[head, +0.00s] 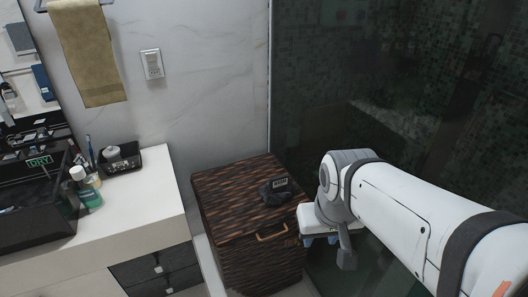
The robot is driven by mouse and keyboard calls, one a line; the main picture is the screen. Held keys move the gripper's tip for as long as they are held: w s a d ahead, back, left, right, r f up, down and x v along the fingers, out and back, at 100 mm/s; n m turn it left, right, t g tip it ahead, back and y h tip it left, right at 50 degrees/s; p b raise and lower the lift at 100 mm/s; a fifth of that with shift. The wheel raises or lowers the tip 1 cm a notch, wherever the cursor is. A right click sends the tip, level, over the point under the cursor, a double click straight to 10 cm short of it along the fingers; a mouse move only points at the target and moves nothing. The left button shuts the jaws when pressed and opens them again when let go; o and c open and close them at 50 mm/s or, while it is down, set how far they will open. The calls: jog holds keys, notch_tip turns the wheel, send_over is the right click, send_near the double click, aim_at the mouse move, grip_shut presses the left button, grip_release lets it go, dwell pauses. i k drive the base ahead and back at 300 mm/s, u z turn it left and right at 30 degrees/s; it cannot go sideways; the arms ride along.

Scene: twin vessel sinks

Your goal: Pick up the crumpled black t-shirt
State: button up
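The crumpled black t-shirt (275,191) lies in a small dark heap on the lid of a brown woven hamper (228,197), near its right side. A small dark label or box-like piece with light markings shows at its upper edge; I cannot tell whether it is part of the shirt. My gripper (320,240) hangs to the right of the hamper, apart from the shirt, pointing downward. Its fingers are mostly hidden below its white body and only bluish bits show, so I cannot tell whether it is open or shut. No shirt cloth shows at it.
A white counter (150,205) with a dark sink (30,215), bottles (88,190) and a black tray (120,160) stands at left. A tan towel (88,55) hangs above. A dark glass panel (330,90) stands behind the hamper. The hamper has a front handle (272,233).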

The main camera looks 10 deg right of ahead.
aim_at(279, 187)
jog(key=z, duration=0.05)
jog(key=i, duration=1)
jog(key=u, duration=0.05)
